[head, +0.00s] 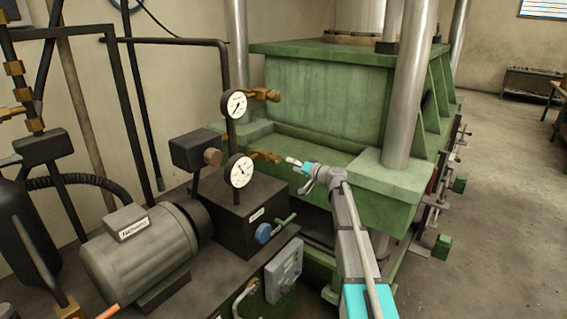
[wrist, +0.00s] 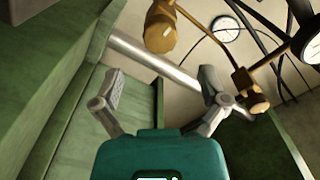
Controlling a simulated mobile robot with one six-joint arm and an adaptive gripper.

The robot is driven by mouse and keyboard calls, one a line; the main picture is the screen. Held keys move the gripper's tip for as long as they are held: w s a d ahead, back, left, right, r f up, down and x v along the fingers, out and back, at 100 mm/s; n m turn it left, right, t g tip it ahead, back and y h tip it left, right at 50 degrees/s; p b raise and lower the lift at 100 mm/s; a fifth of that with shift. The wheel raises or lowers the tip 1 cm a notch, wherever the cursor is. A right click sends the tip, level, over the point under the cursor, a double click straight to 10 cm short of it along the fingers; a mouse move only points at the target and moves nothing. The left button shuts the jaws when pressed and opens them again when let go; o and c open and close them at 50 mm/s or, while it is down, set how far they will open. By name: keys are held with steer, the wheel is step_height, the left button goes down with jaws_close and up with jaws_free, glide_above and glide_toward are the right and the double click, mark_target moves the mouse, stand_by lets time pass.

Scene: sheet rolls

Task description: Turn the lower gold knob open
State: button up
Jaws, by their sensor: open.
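The lower gold knob (head: 266,156) sticks out to the right of the lower gauge in the head view, in front of the green press. A like upper gold knob (head: 264,94) is above it, beside the upper gauge. My gripper (head: 291,161) is just right of the lower knob, at about its height, with a small gap seen between them. In the wrist view my gripper (wrist: 160,88) has its two fingers spread, with nothing between them. One gold fitting (wrist: 160,32) is at the top and another (wrist: 257,102) is beside the right finger. I cannot tell which is the lower knob.
The lower gauge (head: 239,171) and upper gauge (head: 234,104) sit on a dark upright pipe. The green press (head: 325,100) and its steel column (head: 408,85) stand close behind and right of my arm. A motor (head: 140,255) and dark pump block (head: 245,215) are left.

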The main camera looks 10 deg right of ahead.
steer(key=shift+v, duration=1.9)
steer(key=s+a+f+n+g+h, duration=0.1)
steer(key=s+a+f+g+h, duration=0.1)
steer(key=s+a+f+g, duration=0.5)
steer(key=s+a+f+n+g+h, duration=0.15)
steer(key=s+a+f, duration=0.35)
steer(key=s, duration=0.6)
steer(key=s+d+f+g+h, duration=0.1)
steer(key=s+f+g+h, duration=0.1)
steer(key=s, duration=0.8)
steer(key=s+d+f+g+h, duration=0.2)
steer(key=s+f+h, duration=0.2)
steer(key=s, duration=0.7)
steer(key=h, duration=0.2)
steer(key=shift+d+f+m+g+h, duration=0.15)
steer(key=shift+f+m+g+h, duration=0.15)
steer(key=shift+m+g+h, duration=0.05)
